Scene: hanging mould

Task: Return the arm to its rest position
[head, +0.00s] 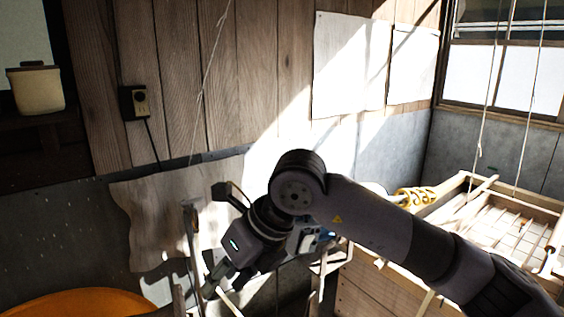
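My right arm reaches in from the lower right, bends at a dark joint in the middle and points down to the left. My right gripper (222,280) is at its end, low and left of centre, in shadow. Its fingers are dark and overlap thin wooden pieces behind them, so I cannot tell whether they are open or shut. I see nothing clearly held. My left arm and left gripper are not in view. The hanging mould, a wooden frame with a slatted grid (505,222), is at the right, beyond my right arm, with cords above it.
Wooden uprights (190,235) stand close around the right gripper. A wooden box side (365,290) lies below the arm. A yellow coil (415,197) sits by the frame. An orange round object (80,302) is at bottom left. A cream container (37,90) stands at far left.

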